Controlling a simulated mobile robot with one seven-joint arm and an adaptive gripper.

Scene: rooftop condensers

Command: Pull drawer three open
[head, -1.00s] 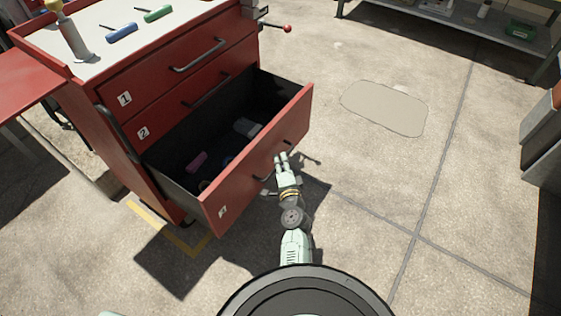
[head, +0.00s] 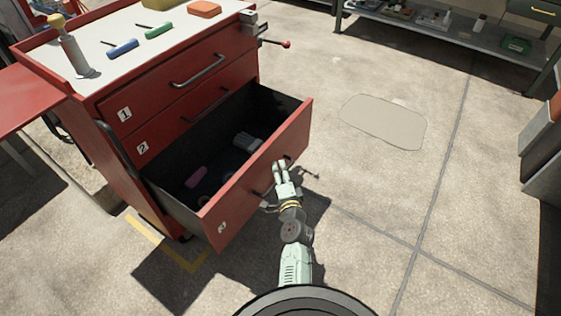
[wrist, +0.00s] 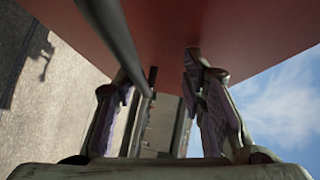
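In the wrist view, the fingers (wrist: 158,85) are apart, with the handle running close to the left finger and a clear gap to the right finger. I cannot tell whether the handle touches the left finger.
Drawer one (head: 170,80) and drawer two (head: 180,115) above are closed. Screwdrivers and other items lie on the cabinet top (head: 105,30). A metal shelf (head: 440,38) stands at the back right. The concrete floor (head: 390,190) to the right is clear.

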